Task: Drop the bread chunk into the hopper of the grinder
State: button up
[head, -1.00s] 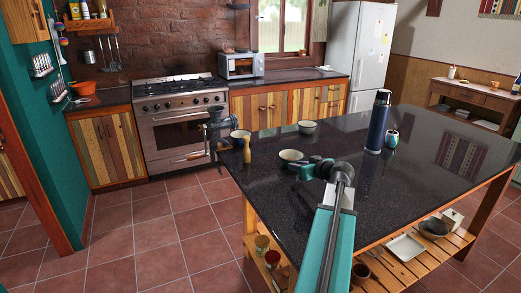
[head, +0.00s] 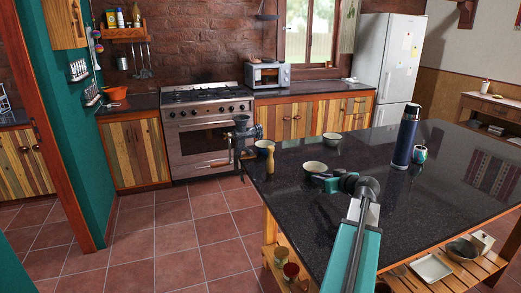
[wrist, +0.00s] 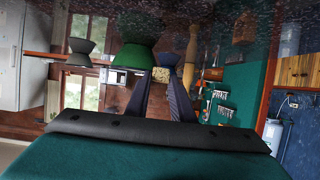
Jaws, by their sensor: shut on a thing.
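The grinder (head: 241,138) is a dark metal hand mill with its hopper at the top, clamped at the left edge of the black island counter. My gripper (head: 322,181) is over the counter, to the right of the grinder and beside a light bowl (head: 315,168). In the wrist view, which appears upside down, my gripper (wrist: 160,84) is shut on a small speckled tan bread chunk (wrist: 161,74). The chunk cannot be made out in the head view. The inside of the hopper is hidden.
A third bowl (head: 332,139), a dark blue flask (head: 405,137) and a teal cup (head: 420,154) stand farther right. The counter (head: 400,200) is otherwise mostly clear.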

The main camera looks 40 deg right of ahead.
jog(key=shift+n+y, duration=0.5)
jog(key=shift+y, duration=0.1)
jog(key=w+a, duration=0.8)
jog(key=w, duration=0.1)
jog(key=w+a, duration=0.4)
jog(key=w, duration=0.1)
jog(key=shift+a+f, duration=0.15)
jog(key=shift+a, duration=0.2)
jog(key=w+a+r+n+y, duration=0.1)
jog(key=w+a, duration=0.5)
jog(key=a, duration=0.5)
jog(key=w+a+r, duration=0.2)
jog(key=w+a, duration=0.3)
jog(key=a, duration=0.6)
jog(key=w+a+r+n+y, duration=0.1)
jog(key=w+a, duration=0.5)
jog(key=a, duration=0.5)
jog(key=w+a+r+n+y, duration=0.1)
jog(key=a+r, duration=0.2)
jog(key=a, duration=1.3)
jog(key=shift+a+t, duration=0.4)
jog(key=shift+w+r, duration=0.1)
